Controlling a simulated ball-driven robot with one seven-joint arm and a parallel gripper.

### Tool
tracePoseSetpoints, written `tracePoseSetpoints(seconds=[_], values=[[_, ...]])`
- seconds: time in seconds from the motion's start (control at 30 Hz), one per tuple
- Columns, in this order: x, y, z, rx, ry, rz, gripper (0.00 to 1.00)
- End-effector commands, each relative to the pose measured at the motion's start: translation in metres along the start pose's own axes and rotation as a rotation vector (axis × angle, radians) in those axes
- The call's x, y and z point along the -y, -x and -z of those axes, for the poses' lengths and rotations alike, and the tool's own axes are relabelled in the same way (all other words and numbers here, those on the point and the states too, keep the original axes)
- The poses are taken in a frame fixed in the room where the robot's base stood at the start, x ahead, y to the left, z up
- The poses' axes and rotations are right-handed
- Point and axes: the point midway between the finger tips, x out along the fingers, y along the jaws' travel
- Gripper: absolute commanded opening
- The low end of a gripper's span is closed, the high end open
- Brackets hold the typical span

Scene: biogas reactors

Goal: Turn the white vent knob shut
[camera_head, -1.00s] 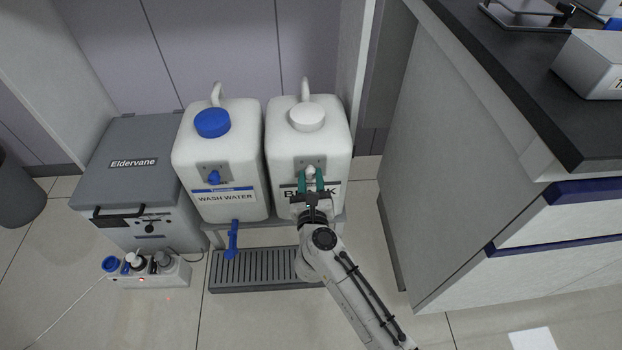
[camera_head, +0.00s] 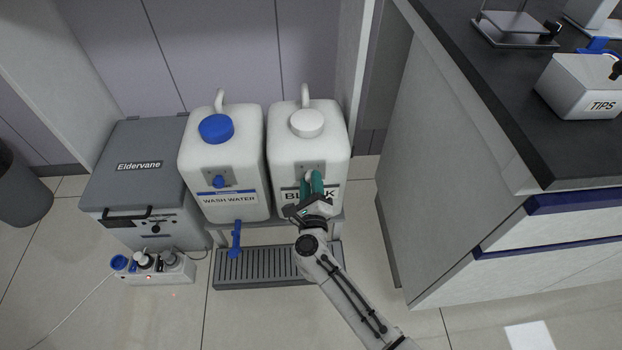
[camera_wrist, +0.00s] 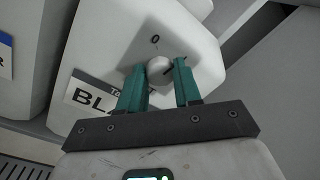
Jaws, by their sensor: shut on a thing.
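The white vent knob (camera_wrist: 159,70) is on a grey plate (camera_wrist: 150,50) on the front of the white canister (camera_head: 285,150) with a partly covered label starting "BL". My gripper (camera_wrist: 160,77) is shut on the knob, one teal finger on each side. A dark line on the knob points right, away from the "0" printed above it in the wrist view. In the head view my gripper (camera_head: 312,180) is rolled, and its fingers hide most of the knob.
A wash water canister (camera_head: 222,165) with a blue knob (camera_head: 219,182) and blue tap (camera_head: 236,240) stands close on the left. A slatted drip tray (camera_head: 255,270) lies below. A grey Eldervane box (camera_head: 130,165) is farther left. A counter (camera_head: 480,150) bounds the right.

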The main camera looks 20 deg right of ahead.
Motion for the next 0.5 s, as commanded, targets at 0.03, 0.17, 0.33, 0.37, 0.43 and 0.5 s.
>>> tracePoseSetpoints(seconds=[0.03,0.17,0.33,0.37,0.43,0.5], values=[[0.0010,0.0002,-0.0030,0.004,0.047,-0.002,0.03],[0.0006,0.0005,-0.0023,0.009,0.170,-0.002,0.03],[0.0007,0.0003,-0.0022,0.016,0.331,0.001,0.03],[0.0004,0.0004,-0.0023,0.018,0.359,0.000,0.03],[0.0005,0.0002,-0.0023,0.021,0.426,0.001,0.03],[0.0006,0.0002,-0.0016,0.023,0.492,0.002,0.03]])
